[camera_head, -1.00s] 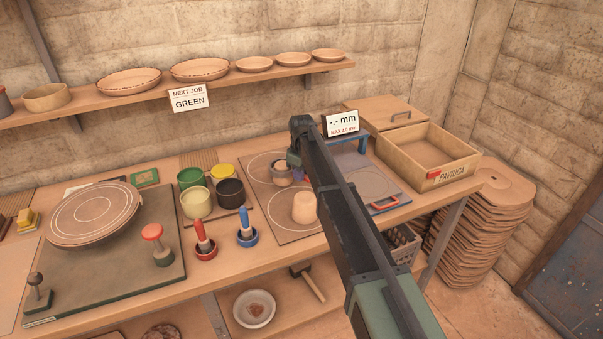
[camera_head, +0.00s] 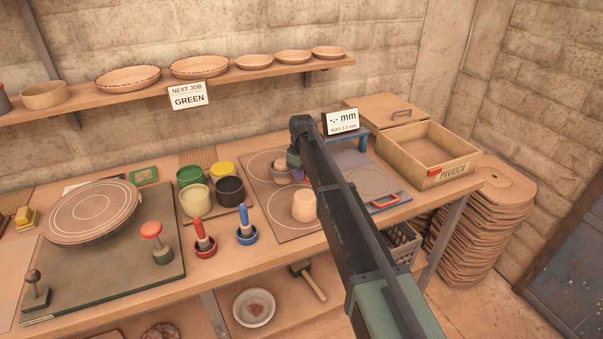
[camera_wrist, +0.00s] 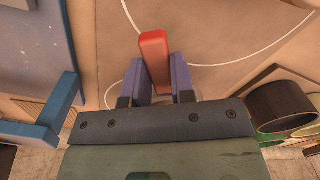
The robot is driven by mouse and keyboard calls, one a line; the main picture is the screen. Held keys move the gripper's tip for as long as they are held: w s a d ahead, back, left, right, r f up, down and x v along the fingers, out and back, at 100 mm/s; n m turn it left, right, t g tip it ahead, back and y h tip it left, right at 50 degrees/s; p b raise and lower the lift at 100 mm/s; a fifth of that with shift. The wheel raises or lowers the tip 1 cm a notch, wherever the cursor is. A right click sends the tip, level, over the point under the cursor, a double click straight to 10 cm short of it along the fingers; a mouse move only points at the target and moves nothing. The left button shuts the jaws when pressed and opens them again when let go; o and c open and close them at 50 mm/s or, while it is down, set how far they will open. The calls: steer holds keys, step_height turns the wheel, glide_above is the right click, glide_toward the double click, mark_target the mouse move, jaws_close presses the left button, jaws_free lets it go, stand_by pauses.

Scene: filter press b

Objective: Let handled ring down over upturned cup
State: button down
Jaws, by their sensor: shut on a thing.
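A pale, upturned cup (camera_head: 304,206) stands on the board with drawn circles, in front of my gripper in the head view. My gripper (camera_wrist: 160,80) has its purple-blue fingers closed on a red bar-shaped handle (camera_wrist: 154,58) in the wrist view. Any ring joined to this handle is hidden there. In the head view the gripper tip (camera_head: 297,174) is low over the board, behind the pale cup and partly covered by my arm. A small tan and grey round thing (camera_head: 281,174) shows beside the fingers; I cannot tell whether it is held or standing.
Paint pots (camera_head: 197,200) stand left of the board, with red (camera_head: 205,240) and blue (camera_head: 245,228) upright tools in front. A red-handled plate (camera_head: 385,203) lies near the front edge.

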steer(key=shift+f+b, duration=1.65)
steer(key=shift+f, duration=0.05)
stand_by(1.4)
stand_by(0.8)
steer(key=shift+r+p, duration=4.45)
step_height(320, 180, up, 4)
steer(key=p, duration=0.4)
glide_above(302, 187)
